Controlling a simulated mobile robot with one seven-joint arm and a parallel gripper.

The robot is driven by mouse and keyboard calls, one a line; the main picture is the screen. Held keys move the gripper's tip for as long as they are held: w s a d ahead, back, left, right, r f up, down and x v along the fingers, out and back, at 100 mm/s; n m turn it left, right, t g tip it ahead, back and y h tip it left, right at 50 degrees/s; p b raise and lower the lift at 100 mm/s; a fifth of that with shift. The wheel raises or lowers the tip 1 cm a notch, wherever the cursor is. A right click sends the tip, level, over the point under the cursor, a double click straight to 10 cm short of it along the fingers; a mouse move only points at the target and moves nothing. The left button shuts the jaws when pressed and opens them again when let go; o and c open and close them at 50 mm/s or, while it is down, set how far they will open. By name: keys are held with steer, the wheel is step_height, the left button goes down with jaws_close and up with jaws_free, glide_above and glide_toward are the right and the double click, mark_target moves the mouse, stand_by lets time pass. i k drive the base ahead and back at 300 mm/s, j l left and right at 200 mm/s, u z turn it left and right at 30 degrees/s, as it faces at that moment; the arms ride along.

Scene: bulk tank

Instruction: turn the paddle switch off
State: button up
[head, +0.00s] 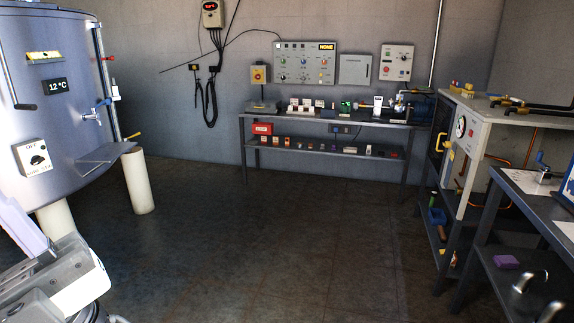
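A large blue-grey tank (62,110) stands at the left on thick pale legs. A white switch box (32,158) with a black knob or paddle (38,159) is mounted low on its front. The lettering on the box is too small to read surely, so I cannot tell the switch's position. Pale grey and white parts of my own arm fill the lower left corner, below the box. My gripper's fingers do not show, and nothing is seen touching the switch.
A workbench (330,121) with panels above stands at the back wall. Benches and a cabinet (482,130) line the right. The middle floor (260,230) is clear.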

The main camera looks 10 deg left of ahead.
mark_target(36, 159)
steer(key=i+l+u, duration=0.1)
steer(key=i+u, duration=0.3)
steer(key=i+l+u, duration=0.2)
steer(key=i+u, duration=0.2)
steer(key=i, duration=0.15)
steer(key=i+l+u, duration=0.15)
steer(key=i+u, duration=0.15)
steer(key=u, duration=0.2)
steer(key=i+l+u, duration=0.3)
steer(key=u, duration=0.2)
steer(key=i+l+u, duration=0.45)
steer(key=l+u, duration=0.2)
steer(key=i+j+z, duration=0.2)
steer(key=i, duration=0.3)
steer(key=i+j+z, duration=0.2)
steer(key=i, duration=0.3)
steer(key=i+j+z, duration=0.2)
steer(key=i, duration=0.25)
steer(key=j, duration=0.05)
